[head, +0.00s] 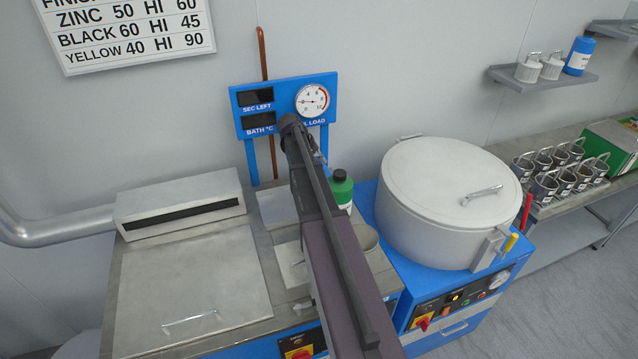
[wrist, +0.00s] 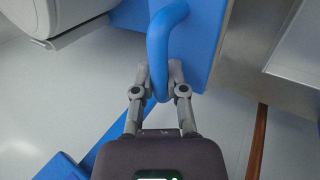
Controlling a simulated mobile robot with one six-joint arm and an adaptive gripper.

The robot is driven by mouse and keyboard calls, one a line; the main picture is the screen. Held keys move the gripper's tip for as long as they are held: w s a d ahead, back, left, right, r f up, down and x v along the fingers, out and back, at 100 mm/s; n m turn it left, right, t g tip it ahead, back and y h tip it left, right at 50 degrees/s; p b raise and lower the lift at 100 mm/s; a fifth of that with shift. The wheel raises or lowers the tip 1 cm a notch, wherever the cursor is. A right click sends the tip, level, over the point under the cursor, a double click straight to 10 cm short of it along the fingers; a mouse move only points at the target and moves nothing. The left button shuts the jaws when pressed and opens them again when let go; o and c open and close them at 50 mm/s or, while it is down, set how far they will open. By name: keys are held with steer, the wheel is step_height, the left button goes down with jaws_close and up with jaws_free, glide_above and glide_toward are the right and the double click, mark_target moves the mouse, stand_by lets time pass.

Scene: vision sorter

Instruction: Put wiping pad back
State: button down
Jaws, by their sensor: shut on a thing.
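My gripper (wrist: 160,90) is shut on a blue curved handle (wrist: 159,38), with one finger on each side of it. The handle joins a blue slab (wrist: 205,50) behind it. I cannot tell for sure whether this is the wiping pad; no other pad shows. In the head view, my dark arm reaches away over the machine to below the gauge panel (head: 247,98). The held thing is hidden there behind my arm.
A lidded steel bath (head: 190,290) stands left and a round white drum (head: 425,195) right. A green bottle (head: 341,186) stands close to my arm's right. A copper pipe (head: 262,55) runs up the wall. Several small baskets (head: 560,180) stand on the right bench.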

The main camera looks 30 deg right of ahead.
steer(key=shift+f+b, duration=1.3)
steer(key=shift+f, duration=0.4)
steer(key=shift+f+b, duration=1.85)
steer(key=shift+f, duration=0.1)
steer(key=c, duration=0.7)
jaws_free()
steer(key=p+v, duration=0.2)
steer(key=shift+r, duration=0.4)
steer(key=p+v, duration=0.8)
steer(key=v, duration=0.1)
steer(key=shift+w+a+r, duration=0.1)
steer(key=shift+a+r, duration=0.05)
steer(key=shift+a, duration=0.15)
